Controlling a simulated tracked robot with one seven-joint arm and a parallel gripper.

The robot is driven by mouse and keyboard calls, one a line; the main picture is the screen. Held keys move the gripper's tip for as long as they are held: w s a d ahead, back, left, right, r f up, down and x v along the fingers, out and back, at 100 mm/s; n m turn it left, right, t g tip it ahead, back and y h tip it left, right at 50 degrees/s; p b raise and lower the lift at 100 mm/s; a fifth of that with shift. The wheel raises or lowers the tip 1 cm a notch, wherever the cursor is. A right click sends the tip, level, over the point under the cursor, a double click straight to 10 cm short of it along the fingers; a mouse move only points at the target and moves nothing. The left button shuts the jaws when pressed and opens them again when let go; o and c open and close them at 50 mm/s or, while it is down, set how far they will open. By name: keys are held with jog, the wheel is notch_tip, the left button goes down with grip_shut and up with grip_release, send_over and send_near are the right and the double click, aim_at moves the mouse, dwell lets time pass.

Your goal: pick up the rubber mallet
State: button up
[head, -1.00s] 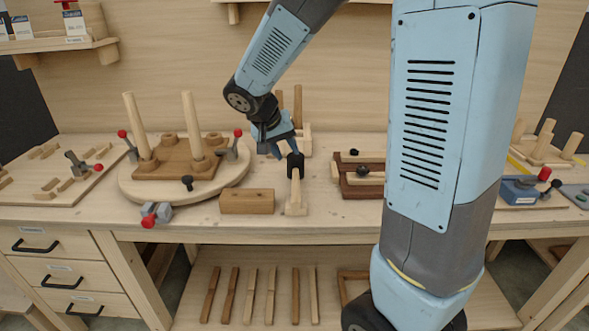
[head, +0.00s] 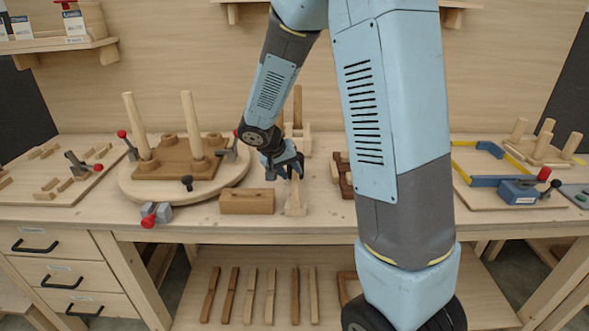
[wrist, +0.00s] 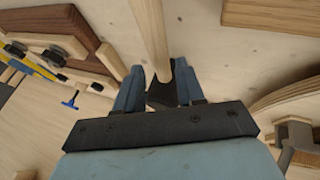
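In the wrist view, the handle (wrist: 151,30) runs up from between my two open fingers (wrist: 160,80). Part of the black head (wrist: 168,94) shows between the fingers. Whether either finger touches the mallet I cannot tell.
A brown wooden block (head: 246,201) lies just left of the mallet. A round board with pegs and clamps (head: 130,190) stands further left. A dark wooden piece (head: 346,185) is close on the right, partly behind my arm. Bare bench separates them.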

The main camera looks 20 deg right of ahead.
aim_at(294, 175)
jog(key=shift+x, duration=2.55)
jog(key=shift+w, duration=0.15)
jog(key=shift+c, duration=0.3)
grip_shut()
jog(key=shift+r, duration=0.1)
